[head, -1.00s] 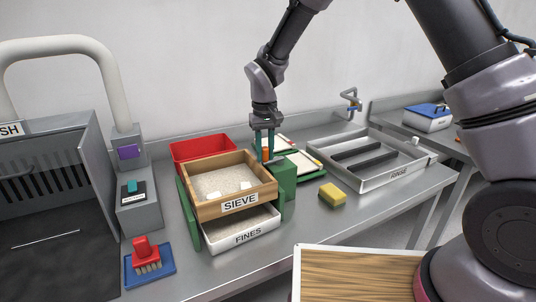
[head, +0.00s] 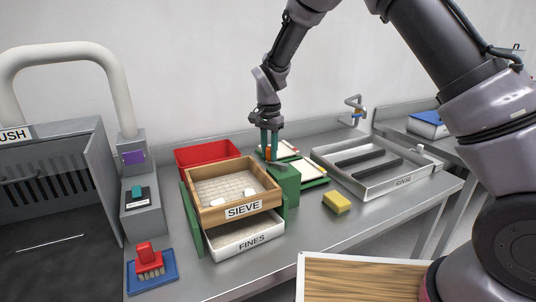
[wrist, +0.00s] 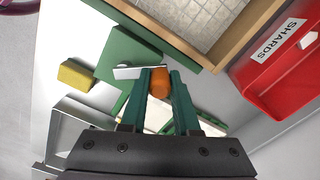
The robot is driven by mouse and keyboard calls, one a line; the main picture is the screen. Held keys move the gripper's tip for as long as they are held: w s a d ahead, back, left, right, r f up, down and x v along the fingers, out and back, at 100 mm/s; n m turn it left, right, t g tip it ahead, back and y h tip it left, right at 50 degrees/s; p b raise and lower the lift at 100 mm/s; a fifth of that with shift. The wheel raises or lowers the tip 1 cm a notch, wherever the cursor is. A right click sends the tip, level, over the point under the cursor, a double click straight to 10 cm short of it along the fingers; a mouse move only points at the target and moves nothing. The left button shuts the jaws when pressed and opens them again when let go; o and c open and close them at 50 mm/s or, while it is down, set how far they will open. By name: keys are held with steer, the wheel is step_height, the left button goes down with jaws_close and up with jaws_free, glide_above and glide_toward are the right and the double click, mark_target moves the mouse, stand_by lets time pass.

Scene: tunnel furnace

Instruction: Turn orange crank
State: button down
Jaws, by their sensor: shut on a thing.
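The orange crank (wrist: 160,83) has an orange knob on a pale arm, which joins the green box (wrist: 128,50) beside the sieve. My gripper (wrist: 161,88) is shut on the knob, with a green finger on each side of it. In the head view, my gripper (head: 269,152) comes down from above onto the knob at the right of the wooden sieve (head: 211,216). The sieve's grid mesh shows, with a few white lumps on it. The white fines tray (head: 228,254) sits below it and holds pale material. The knob is partly hidden by my fingers.
A red shards bin (head: 207,153) stands behind the sieve. Small green-edged trays (head: 314,182), a yellow sponge (head: 336,202) and the metal rinse tray (head: 400,185) lie to the right. A red brush (head: 149,262) stands at front left.

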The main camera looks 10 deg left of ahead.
steer(key=w+d+m, duration=0.1)
steer(key=d+m, duration=0.1)
steer(key=m, duration=0.3)
steer(key=w+d+m, duration=0.1)
steer(key=d+m, duration=0.1)
steer(key=m, duration=0.4)
steer(key=w+d+m, duration=0.1)
steer(key=d+m, duration=0.1)
steer(key=m, duration=0.3)
steer(key=shift+w+m, duration=0.15)
steer(key=shift+m, duration=0.15)
steer(key=shift+s+d+m, duration=0.35)
steer(key=shift+d+m, duration=0.2)
steer(key=shift+m, duration=0.85)
steer(key=shift+s+d+m, duration=0.35)
steer(key=shift+d+m, duration=0.15)
steer(key=shift+m, duration=0.9)
steer(key=shift+s+d+m, duration=0.35)
steer(key=shift+d+m, duration=0.2)
steer(key=shift+m, duration=0.85)
steer(key=c, duration=0.6)
jaws_free()
steer(key=shift+c, duration=0.2)
